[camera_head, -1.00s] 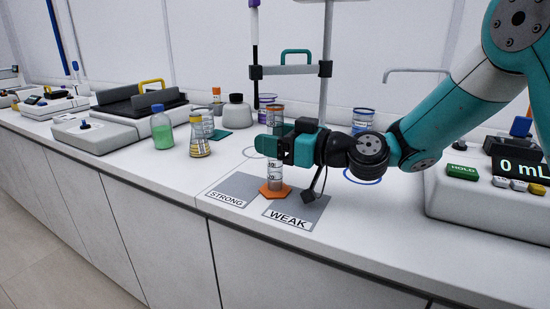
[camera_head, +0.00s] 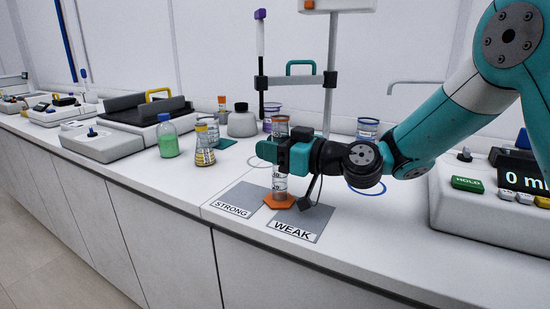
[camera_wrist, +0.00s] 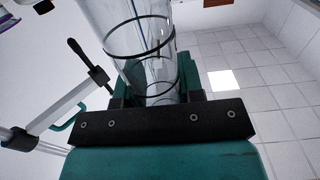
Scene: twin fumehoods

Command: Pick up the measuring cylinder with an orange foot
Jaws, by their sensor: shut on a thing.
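The measuring cylinder (camera_head: 280,184) stands upright in the head view, clear with dark markings and an orange foot (camera_head: 279,201). Its foot is over the grey mats, between the STRONG and WEAK labels; I cannot tell whether it touches them. My gripper (camera_head: 280,154) is shut around the upper part of the cylinder and hides that stretch of it. In the wrist view the clear cylinder wall with dark rings (camera_wrist: 148,45) rises from between the jaws (camera_wrist: 152,100).
The STRONG mat (camera_head: 238,197) and WEAK mat (camera_head: 305,224) lie near the counter's front edge. A stand (camera_head: 331,75) and beakers are behind. A device with a display (camera_head: 490,195) is at right.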

